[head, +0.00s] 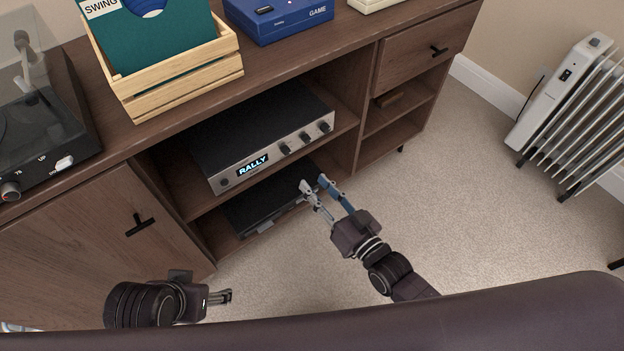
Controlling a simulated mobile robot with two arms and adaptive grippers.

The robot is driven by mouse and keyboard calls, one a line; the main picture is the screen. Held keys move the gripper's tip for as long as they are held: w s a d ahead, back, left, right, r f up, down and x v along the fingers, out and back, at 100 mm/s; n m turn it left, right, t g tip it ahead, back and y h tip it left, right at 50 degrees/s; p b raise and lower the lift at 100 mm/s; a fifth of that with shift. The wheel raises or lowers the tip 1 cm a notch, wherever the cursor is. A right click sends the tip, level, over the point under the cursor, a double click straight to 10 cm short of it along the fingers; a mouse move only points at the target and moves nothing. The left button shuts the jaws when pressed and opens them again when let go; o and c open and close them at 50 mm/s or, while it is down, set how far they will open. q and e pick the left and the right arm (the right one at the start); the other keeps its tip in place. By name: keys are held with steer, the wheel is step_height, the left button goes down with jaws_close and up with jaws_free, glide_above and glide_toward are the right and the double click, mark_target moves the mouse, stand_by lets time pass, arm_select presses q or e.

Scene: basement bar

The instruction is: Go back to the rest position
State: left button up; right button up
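My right gripper (315,189) is in the middle of the head view, in front of the lower shelf of a brown wooden cabinet. Its two fingers, one grey and one blue, are spread apart with nothing seen between them. The fingertips overlap the edge of a black device (262,212) on that shelf; I cannot tell whether they touch it. My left gripper (228,296) is at the lower left, in front of the cabinet's closed door. It is seen from the side and small, so its opening is unclear.
The cabinet (290,57) holds an amplifier (265,135) reading RALLY, a wooden record crate (190,85), a blue game box (280,18) and a turntable (45,125). A white radiator (560,90) stands at the right. Carpet (460,210) between them is clear.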

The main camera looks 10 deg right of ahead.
stand_by(0.5)
